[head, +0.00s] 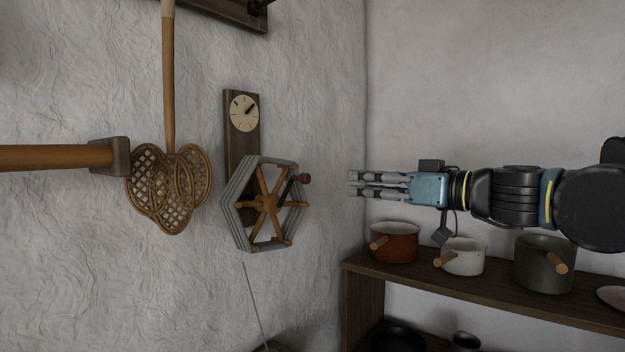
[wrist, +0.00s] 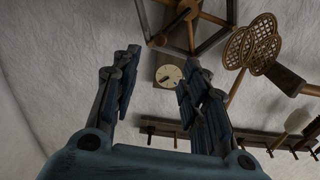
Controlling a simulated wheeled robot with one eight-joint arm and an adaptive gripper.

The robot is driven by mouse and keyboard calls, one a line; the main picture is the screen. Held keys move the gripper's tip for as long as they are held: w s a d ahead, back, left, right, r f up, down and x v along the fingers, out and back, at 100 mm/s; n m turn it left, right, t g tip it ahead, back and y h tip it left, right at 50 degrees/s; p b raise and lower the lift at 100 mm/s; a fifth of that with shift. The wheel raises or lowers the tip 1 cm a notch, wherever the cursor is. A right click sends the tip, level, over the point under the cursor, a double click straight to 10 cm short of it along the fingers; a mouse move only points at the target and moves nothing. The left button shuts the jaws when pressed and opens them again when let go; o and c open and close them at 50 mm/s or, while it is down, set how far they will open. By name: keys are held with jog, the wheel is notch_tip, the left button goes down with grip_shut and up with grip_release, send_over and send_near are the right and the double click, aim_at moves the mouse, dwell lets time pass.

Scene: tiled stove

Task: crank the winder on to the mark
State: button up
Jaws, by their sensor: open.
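The winder (head: 265,205) is a hexagonal grey-rimmed reel with wooden spokes, mounted on a dark wooden board on the left wall. Its crank knob (head: 304,179) sticks out at the upper right of the reel. A round pale dial (head: 244,113) with a dark pointer and a small blue mark sits on the board above it. The pointer is turned to the upper right, apart from the blue mark at upper left. My gripper (head: 350,184) is open and empty, to the right of the knob and apart from it. In the wrist view the winder (wrist: 186,28) and dial (wrist: 169,76) show beyond my fingers (wrist: 160,88).
A shelf (head: 480,290) with a red pot (head: 395,242), a white pot (head: 463,257) and a dark pot (head: 543,264) stands below my arm. A wicker beater (head: 168,190) hangs left of the winder. The space between my gripper and the winder is clear.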

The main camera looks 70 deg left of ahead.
aim_at(309, 179)
jog(key=x, duration=1.6)
jog(key=shift+s+a, duration=0.15)
jog(key=shift+a, duration=0.1)
jog(key=shift+c, duration=0.6)
grip_shut()
